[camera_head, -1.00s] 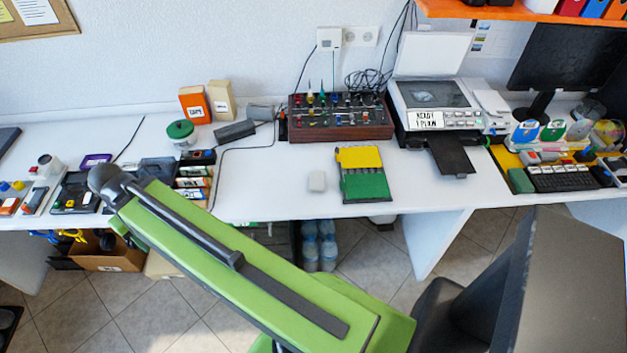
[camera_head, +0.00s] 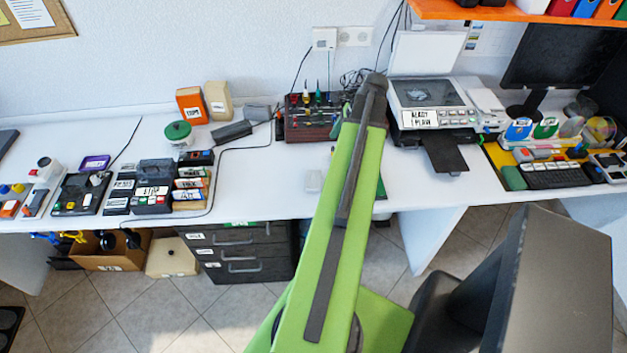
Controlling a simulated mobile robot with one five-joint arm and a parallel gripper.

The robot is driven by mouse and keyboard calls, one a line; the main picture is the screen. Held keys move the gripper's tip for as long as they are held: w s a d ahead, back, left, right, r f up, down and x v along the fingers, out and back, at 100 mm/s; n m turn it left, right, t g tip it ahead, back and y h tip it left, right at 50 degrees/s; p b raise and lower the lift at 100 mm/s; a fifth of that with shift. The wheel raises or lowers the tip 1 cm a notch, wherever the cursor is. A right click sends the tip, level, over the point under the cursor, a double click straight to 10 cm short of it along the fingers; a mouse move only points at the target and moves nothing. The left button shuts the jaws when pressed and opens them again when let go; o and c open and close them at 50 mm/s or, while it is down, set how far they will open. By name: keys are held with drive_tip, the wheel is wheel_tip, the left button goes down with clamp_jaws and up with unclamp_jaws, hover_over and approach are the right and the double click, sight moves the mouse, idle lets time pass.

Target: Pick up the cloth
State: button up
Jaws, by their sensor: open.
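I cannot pick out a cloth for certain. A small pale whitish piece (camera_head: 314,181) lies on the white desk just left of my arm; it is too small to tell whether it is fabric. A sliver of a green panel (camera_head: 381,189) shows at the right edge of my arm, and the rest of it is hidden behind the arm. My green arm rises through the middle of the view, with its dark end joint over the back of the desk. My gripper is not visible.
Label boxes and devices crowd the left. A keyboard (camera_head: 553,176) is at right. A dark drawer unit (camera_head: 238,253) stands below the desk.

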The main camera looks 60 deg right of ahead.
drive_tip(key=b, duration=1.1)
hover_over(314, 179)
drive_tip(key=s+d, duration=0.2)
drive_tip(key=s, duration=0.1)
drive_tip(key=f, duration=1.1)
drive_tip(key=shift+w+a+f, duration=0.15)
drive_tip(key=shift+w+a, duration=0.05)
drive_tip(key=shift+w, duration=0.05)
drive_tip(key=shift+w+a+f+b, duration=0.1)
drive_tip(key=shift+w+f+b, duration=0.1)
drive_tip(key=shift+b, duration=0.15)
drive_tip(key=shift+r, duration=0.1)
drive_tip(key=b+x, duration=0.4)
drive_tip(key=x, duration=0.1)
drive_tip(key=shift+a+b, duration=0.1)
drive_tip(key=shift+b, duration=0.25)
drive_tip(key=shift+w, duration=0.1)
drive_tip(key=c, duration=1.3)
